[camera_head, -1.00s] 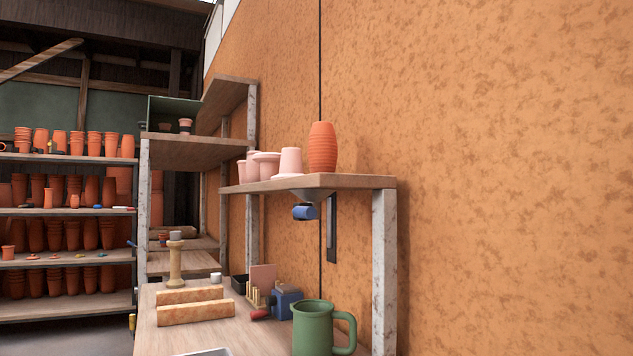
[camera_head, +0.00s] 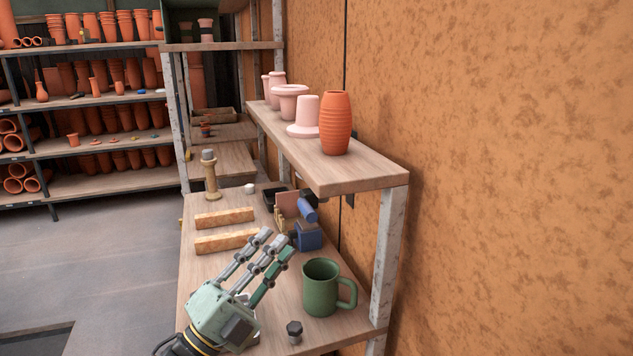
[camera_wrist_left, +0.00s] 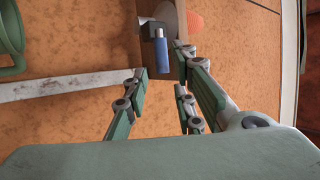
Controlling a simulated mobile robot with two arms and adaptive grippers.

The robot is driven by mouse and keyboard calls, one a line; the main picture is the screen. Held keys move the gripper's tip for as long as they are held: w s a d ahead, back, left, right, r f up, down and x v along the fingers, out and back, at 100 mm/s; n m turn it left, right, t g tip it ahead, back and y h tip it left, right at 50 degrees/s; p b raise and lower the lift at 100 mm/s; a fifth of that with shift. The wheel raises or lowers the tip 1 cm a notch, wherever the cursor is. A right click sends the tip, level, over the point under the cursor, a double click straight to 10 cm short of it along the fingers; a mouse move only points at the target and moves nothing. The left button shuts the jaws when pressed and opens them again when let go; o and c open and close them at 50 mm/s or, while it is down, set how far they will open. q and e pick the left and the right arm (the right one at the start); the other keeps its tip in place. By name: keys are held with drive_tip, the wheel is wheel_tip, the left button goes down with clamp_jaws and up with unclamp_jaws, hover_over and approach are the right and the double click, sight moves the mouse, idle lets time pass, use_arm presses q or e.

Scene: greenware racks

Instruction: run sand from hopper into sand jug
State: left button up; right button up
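The green sand jug (camera_head: 319,290) stands upright on the workbench, its handle to the right; its inside is not clear. Part of it shows at the left edge of the left wrist view (camera_wrist_left: 12,40). The hopper is mostly hidden under the upper shelf in the head view. Its blue handle (camera_head: 307,209) shows below the shelf edge. In the left wrist view the grey hopper (camera_wrist_left: 165,14) and blue handle (camera_wrist_left: 162,56) are beyond my fingers. My left gripper (camera_head: 268,252) is over the bench, left of the jug, fingers apart and empty. My right gripper is not in view.
The upper shelf (camera_head: 361,175) holds an orange ribbed vase (camera_head: 336,123) and several pink pieces. A metal post (camera_head: 389,250) stands right of the jug. On the bench are a blue vise (camera_head: 308,237), two tan bars (camera_head: 224,218) and a small dark knobbed object (camera_head: 294,331).

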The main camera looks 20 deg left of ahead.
sight(306, 209)
use_arm(q)
drive_tip(key=p+x, duration=0.2)
drive_tip(key=x, duration=0.6)
drive_tip(key=shift+a, duration=0.15)
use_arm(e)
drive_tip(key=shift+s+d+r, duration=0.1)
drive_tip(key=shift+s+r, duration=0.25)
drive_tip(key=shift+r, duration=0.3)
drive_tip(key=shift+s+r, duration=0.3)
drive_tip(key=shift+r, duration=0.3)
use_arm(q)
drive_tip(key=shift+c, duration=0.3)
clamp_jaws()
